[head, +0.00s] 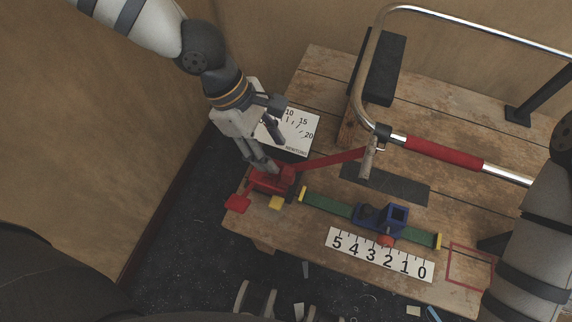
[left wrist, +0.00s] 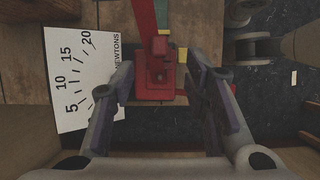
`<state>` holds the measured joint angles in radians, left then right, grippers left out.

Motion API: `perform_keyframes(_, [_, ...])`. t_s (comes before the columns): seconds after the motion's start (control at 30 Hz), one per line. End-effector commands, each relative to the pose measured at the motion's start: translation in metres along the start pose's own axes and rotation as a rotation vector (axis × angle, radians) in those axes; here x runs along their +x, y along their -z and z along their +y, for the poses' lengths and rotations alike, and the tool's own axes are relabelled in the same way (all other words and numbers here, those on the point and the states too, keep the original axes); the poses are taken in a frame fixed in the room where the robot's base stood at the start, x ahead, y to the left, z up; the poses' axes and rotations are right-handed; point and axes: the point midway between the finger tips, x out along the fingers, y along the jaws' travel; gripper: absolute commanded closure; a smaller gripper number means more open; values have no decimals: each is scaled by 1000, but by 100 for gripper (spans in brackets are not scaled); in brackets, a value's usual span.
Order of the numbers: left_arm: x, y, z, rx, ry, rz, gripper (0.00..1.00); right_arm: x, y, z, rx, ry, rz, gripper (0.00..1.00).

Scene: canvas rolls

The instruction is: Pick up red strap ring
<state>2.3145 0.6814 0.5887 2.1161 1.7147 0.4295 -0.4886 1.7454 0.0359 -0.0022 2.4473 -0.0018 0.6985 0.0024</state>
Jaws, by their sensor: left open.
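A red strap (head: 330,160) runs along the wooden bench to a red block-like fitting (head: 270,180) at its near left corner. A flat red piece (head: 237,203) sticks out past the bench edge there. I cannot tell which of these parts is the ring. My left gripper (head: 273,153) is open just above the red fitting. In the left wrist view the red fitting (left wrist: 155,82) lies between the two spread fingers, with no clear contact. My right arm shows at the right edge, but its gripper is out of view.
A white newton dial card (head: 290,132) lies beside the left gripper. A green rail (head: 330,207) with a blue slider (head: 385,217) and a number scale (head: 380,254) lies to the right. A metal tube frame with a red grip (head: 443,152) rises behind. Walls stand close at left.

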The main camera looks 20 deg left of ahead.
Motion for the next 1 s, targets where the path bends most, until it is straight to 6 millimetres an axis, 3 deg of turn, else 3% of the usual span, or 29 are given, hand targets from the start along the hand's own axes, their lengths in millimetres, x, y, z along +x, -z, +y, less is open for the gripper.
perform_keyframes(0.03, [14, 2, -2, 1, 9, 2, 58, 4, -2, 0, 0, 0, -10, 60])
perform_keyframes(0.43, [77, 4, 0, 1, 5, 3, 58, 6, -2, 0, -1, -1, -14, 60])
perform_keyframes(0.7, [84, 3, 1, 1, 2, 2, 58, 6, -2, 0, -1, 0, -13, 60])
perform_keyframes(0.9, [84, 3, 1, 1, 2, 2, 100, 6, -2, 0, -1, -1, -13, 60])
perform_keyframes(1.0, [84, 3, 1, 1, 2, 3, 100, 6, -2, 0, -1, 0, -13, 60])
